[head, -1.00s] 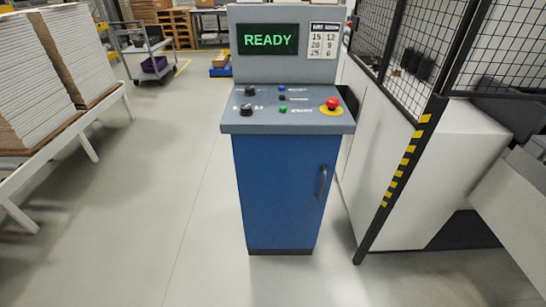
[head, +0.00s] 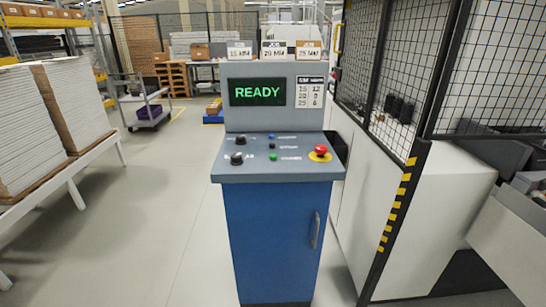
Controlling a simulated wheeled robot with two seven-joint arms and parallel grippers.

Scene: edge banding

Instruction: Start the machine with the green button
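The machine's control console stands in front of me, with a blue cabinet (head: 275,240) and a grey sloped panel (head: 310,172). A small green button (head: 273,157) sits low in the middle column of the panel, below a blue button (head: 272,137) and a dark one (head: 272,146). A red mushroom button (head: 320,149) on a yellow base is at the right. Two black knobs (head: 237,158) are at the left. The screen (head: 257,92) reads READY in green. Neither of my grippers is in view.
A mesh safety fence (head: 400,80) with a yellow-and-black striped post (head: 400,205) stands close on the right, before a white machine housing (head: 435,220). Stacked white boards (head: 35,125) lie on a rack at the left. The floor (head: 165,225) left of the console is clear.

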